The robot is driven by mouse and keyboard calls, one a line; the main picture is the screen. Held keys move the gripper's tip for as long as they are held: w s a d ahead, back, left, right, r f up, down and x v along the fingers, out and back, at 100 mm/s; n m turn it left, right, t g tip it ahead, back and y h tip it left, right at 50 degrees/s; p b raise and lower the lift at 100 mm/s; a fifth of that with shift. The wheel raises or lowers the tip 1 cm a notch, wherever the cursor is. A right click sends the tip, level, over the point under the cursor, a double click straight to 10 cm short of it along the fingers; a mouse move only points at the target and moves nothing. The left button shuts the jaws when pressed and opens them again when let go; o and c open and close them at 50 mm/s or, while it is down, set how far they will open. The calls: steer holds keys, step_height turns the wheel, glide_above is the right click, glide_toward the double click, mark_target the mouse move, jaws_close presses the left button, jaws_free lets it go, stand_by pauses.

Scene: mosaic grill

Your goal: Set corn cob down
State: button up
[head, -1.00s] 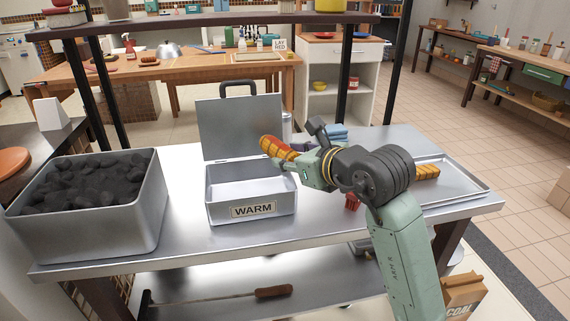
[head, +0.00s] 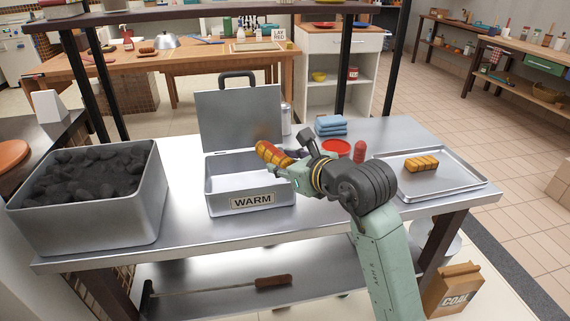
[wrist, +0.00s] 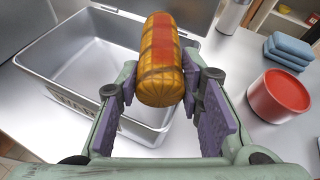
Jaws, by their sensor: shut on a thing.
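The corn cob (head: 270,152), yellow-orange with dark grill marks, is held in my gripper (head: 287,168). In the wrist view the corn cob (wrist: 162,62) sits between the two purple-padded fingers of my gripper (wrist: 160,92), which are shut on it. It points away from the wrist, over the right part of an open metal box labelled WARM (head: 252,201). The box (wrist: 60,62) looks empty inside, and its lid (head: 240,118) stands open at the back. I cannot tell how high the cob is above the box floor.
A bin of dark coal (head: 85,190) stands at left. At right, a metal tray (head: 455,183) holds a grilled yellow piece (head: 421,164). A red bowl (wrist: 279,95), folded blue cloths (wrist: 290,50) and a metal shaker (head: 286,118) stand behind and right of the box.

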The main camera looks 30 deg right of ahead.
steer(key=shift+f+b, duration=0.45)
steer(key=shift+b, duration=0.05)
steer(key=o, duration=1.3)
steer(key=shift+f, duration=0.1)
steer(key=shift+c, duration=0.2)
